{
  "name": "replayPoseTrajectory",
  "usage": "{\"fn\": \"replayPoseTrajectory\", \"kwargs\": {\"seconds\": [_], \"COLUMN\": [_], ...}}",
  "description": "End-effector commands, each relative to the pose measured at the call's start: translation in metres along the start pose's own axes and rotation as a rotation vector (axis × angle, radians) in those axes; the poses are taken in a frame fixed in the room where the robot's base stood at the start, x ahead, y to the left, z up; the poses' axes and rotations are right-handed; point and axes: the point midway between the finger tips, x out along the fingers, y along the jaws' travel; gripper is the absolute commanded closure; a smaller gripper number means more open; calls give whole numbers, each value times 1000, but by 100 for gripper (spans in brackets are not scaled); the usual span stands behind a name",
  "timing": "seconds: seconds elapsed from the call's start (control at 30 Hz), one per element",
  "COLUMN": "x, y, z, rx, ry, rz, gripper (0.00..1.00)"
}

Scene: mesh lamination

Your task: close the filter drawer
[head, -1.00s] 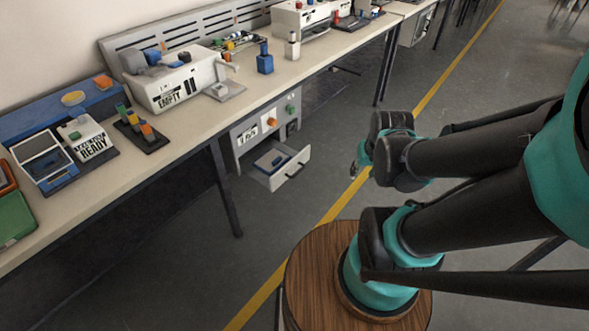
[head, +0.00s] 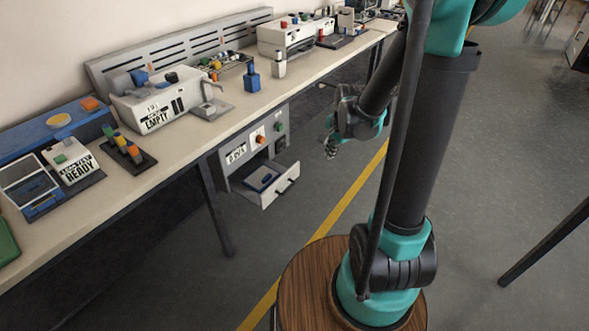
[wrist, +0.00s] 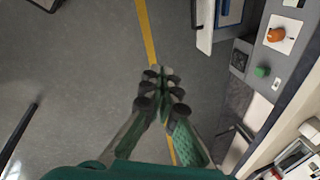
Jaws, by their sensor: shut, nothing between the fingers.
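The filter drawer (head: 287,186) is a white drawer pulled out of the grey cabinet (head: 237,155) under the bench. It has a dark handle on its front, and a blue item (head: 262,179) lies inside. My gripper (head: 331,150) is shut and empty, in the air to the right of the drawer and apart from it. In the wrist view my gripper (wrist: 163,73) points up the picture over the floor. The drawer (wrist: 204,28) shows there at the top, right of the fingertips, with its blue item (wrist: 229,12) partly cut off.
The bench top (head: 195,138) overhangs the cabinet, with a bench leg (head: 217,205) to its left. An orange knob (wrist: 275,35) and a green button (wrist: 261,72) are on the cabinet front. The floor right of the drawer is clear, with a yellow line (head: 345,200).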

Motion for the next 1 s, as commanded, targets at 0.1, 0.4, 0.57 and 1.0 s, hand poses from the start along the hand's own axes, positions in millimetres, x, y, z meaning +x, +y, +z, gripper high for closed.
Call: {"fn": "replayPoseTrajectory", "kwargs": {"seconds": [0.1, 0.4, 0.57, 1.0], "x": [27, 106, 151, 203], "y": [-29, -85, -105, -118], "z": [-7, -16, -16, -12], "rx": [197, 703, 952, 1199], "ry": [-23, -71, -84, -91], "rz": [11, 61, 95, 135], "gripper": [100, 100, 100, 100]}}
